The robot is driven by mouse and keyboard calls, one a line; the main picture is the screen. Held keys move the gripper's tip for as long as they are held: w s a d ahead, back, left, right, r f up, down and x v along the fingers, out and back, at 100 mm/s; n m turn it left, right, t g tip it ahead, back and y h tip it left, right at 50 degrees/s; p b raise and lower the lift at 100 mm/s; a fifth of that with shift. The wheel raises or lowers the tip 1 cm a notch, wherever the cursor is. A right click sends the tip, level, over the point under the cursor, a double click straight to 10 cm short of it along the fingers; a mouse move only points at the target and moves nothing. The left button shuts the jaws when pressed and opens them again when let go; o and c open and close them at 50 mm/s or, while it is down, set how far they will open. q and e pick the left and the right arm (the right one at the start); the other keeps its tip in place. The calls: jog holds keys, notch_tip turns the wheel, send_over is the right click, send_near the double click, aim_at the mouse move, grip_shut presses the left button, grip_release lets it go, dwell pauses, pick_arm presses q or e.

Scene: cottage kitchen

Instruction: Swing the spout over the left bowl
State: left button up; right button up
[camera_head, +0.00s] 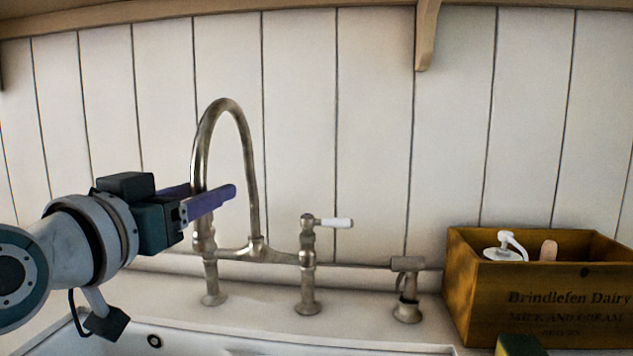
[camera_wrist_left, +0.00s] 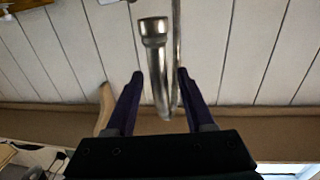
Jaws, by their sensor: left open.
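The metal spout (camera_head: 228,104) arches up from the tap's bridge, and its outlet leg comes down on the left in the head view. My left gripper (camera_head: 212,190) is open at that leg, with one purple finger in front of it and the other partly hidden behind. In the left wrist view the spout (camera_wrist_left: 153,32) lies between the two fingers of the gripper (camera_wrist_left: 160,72), with a gap showing at the left finger. Contact at the right finger is unclear.
A white-handled lever (camera_head: 337,223) and a side spray (camera_head: 407,290) stand right of the spout. The sink (camera_head: 290,346) edge shows below. A shelf bracket (camera_head: 427,35) hangs above.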

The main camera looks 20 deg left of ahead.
pick_arm(q)
jog(key=shift+w+a, duration=0.15)
jog(key=shift+w, duration=1.35)
grip_shut()
dwell(0.4)
